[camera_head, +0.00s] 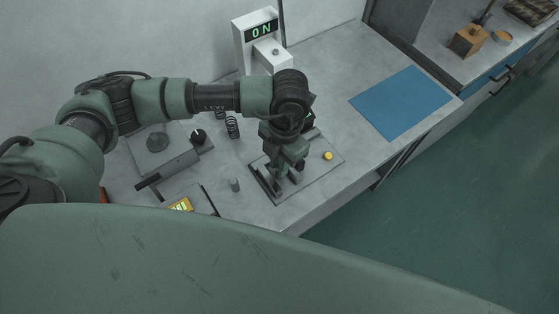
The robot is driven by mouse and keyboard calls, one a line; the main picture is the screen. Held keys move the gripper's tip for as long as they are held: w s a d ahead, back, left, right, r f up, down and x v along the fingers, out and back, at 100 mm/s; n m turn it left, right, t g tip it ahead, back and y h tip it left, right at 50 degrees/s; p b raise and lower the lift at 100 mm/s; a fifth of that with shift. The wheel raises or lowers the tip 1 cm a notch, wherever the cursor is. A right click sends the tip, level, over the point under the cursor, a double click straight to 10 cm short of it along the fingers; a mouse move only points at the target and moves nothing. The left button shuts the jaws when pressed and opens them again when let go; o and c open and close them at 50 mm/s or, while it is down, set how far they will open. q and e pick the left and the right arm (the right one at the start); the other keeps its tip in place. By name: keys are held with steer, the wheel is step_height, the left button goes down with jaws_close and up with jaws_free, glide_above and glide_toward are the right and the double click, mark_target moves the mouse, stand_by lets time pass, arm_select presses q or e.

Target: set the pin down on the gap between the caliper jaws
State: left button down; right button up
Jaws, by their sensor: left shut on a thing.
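My left gripper (289,168) points down over a grey base plate (322,170) on the bench. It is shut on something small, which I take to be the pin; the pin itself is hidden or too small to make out. Dark upright pieces (266,184) on the plate stand just left of the fingers and look like the caliper jaws. The gap between them is mostly hidden by the gripper, and I cannot tell whether the pin touches them. My right gripper is not in view.
A yellow knob (328,156) sits on the plate right of the gripper. A small grey cylinder (235,185), a grey bar (174,168) and dark springs (232,128) lie to the left. A white box with an ON sign (262,30) stands behind. The blue mat (401,102) is clear.

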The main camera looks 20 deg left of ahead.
arm_select(q)
steer(key=shift+f, duration=0.1)
steer(key=shift+f+b, duration=0.1)
steer(key=shift+b, duration=0.2)
steer(key=c, duration=1.3)
jaws_free()
steer(key=shift+c, duration=0.2)
steer(key=shift+r+p, duration=0.3)
steer(key=shift+r, duration=0.05)
step_height(320, 180, up, 12)
steer(key=w+b, duration=0.1)
steer(key=b, duration=0.2)
steer(key=shift+d+f, duration=0.15)
steer(key=shift+d, duration=0.2)
